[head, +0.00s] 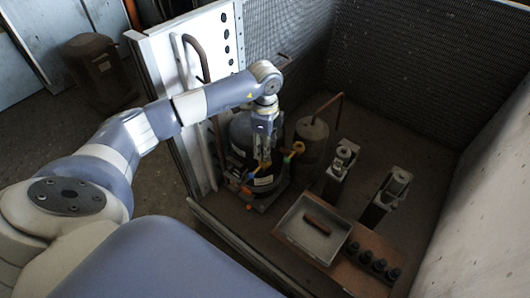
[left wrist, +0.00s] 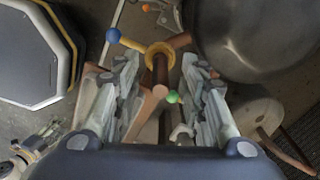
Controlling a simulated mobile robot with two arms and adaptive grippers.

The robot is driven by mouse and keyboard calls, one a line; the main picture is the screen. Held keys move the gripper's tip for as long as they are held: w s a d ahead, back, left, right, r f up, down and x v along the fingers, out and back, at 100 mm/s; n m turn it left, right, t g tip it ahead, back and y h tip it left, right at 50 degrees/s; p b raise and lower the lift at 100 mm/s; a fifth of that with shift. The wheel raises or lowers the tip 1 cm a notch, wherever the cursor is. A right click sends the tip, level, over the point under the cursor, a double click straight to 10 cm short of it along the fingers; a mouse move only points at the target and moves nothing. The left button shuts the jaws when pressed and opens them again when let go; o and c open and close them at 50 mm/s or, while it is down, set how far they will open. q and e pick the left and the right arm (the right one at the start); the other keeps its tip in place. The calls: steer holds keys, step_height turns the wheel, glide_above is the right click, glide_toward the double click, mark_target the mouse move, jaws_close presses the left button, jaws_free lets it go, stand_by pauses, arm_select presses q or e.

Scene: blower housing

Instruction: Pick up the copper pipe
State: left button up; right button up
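A copper-coloured pipe (left wrist: 150,100) shows in the left wrist view, running between my left gripper's fingers, with a yellow ring around its far part. Branches with a blue ball (left wrist: 113,35) and a green ball (left wrist: 173,97) are beside it. My left gripper (left wrist: 158,68) is open, with gaps visible on both sides of the pipe. In the head view my left gripper (head: 263,155) points down at the dark tank unit (head: 241,133), and it largely hides the pipe there. My right gripper is not in view.
A bent brown pipe (head: 197,58) stands by the white panel (head: 165,62). Another rises from a grey-brown cylinder (head: 311,143). A metal tray (head: 292,230) holds a short brown bar (head: 318,226). Two upright devices (head: 340,165) (head: 388,195) stand to the right. Mesh walls enclose the back.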

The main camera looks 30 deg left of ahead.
arm_select(q)
jaws_close()
steer(key=shift+r, duration=0.1)
